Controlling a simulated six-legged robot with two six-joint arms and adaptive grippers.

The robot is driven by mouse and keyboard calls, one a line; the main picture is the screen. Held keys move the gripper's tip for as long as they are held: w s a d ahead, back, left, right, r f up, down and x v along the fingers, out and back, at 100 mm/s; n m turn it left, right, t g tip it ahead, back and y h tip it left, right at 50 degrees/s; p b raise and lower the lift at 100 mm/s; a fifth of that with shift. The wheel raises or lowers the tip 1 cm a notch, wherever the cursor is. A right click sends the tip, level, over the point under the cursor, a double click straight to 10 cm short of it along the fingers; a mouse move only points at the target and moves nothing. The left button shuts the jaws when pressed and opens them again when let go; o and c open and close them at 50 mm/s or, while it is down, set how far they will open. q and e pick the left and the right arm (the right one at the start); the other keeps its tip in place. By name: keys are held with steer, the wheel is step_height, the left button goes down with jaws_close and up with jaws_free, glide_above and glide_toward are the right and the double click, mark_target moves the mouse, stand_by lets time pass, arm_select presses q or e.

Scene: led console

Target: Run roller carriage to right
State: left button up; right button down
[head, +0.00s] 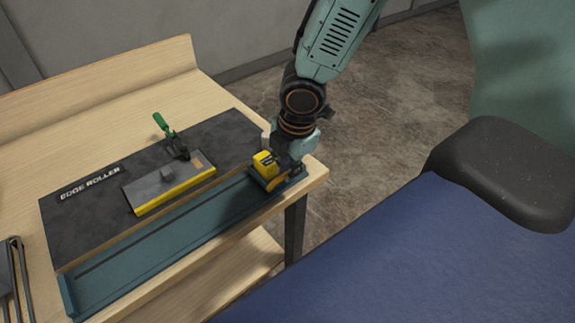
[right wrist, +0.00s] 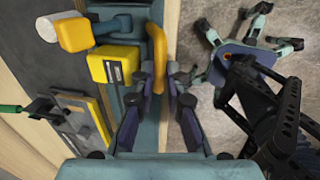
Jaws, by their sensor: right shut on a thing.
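The roller carriage (head: 264,165), a yellow block on a dark base, sits at the right end of the long blue-green rail (head: 160,246). My right gripper (head: 288,172) comes down at the carriage's right side, and its fingers are partly hidden in the head view. In the right wrist view the carriage's yellow block (right wrist: 112,66) shows left of my fingers. A yellow upright grip (right wrist: 158,55) of the carriage lies between the fingertips of my right gripper (right wrist: 161,80), which is shut on it. My left gripper is not in view.
A dark board marked EDGE ROLLER (head: 90,184) lies behind the rail. On it are a grey plate with a yellow edge (head: 172,190) and a green-handled clamp (head: 162,124). Dark tong-like bars (head: 18,270) show at the far left. The wooden table (head: 318,172) ends just right of the carriage.

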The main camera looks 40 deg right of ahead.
steer(key=shift+d, duration=0.3)
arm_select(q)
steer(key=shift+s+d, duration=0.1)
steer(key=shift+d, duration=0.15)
arm_select(e)
steer(key=shift+r, duration=0.1)
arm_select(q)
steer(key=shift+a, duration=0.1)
arm_select(e)
steer(key=shift+a, duration=0.15)
steer(key=c, duration=1.8)
jaws_free()
steer(key=shift+w, duration=0.1)
steer(key=o, duration=0.4)
steer(key=shift+d, duration=0.2)
steer(key=shift+a, duration=0.1)
steer(key=shift+a, duration=0.1)
steer(key=r, duration=0.4)
steer(key=s+r, duration=0.1)
steer(key=r, duration=0.2)
steer(key=s+r, duration=0.1)
steer(key=r, duration=0.3)
steer(key=shift+s+r, duration=0.25)
steer(key=shift+r, duration=0.1)
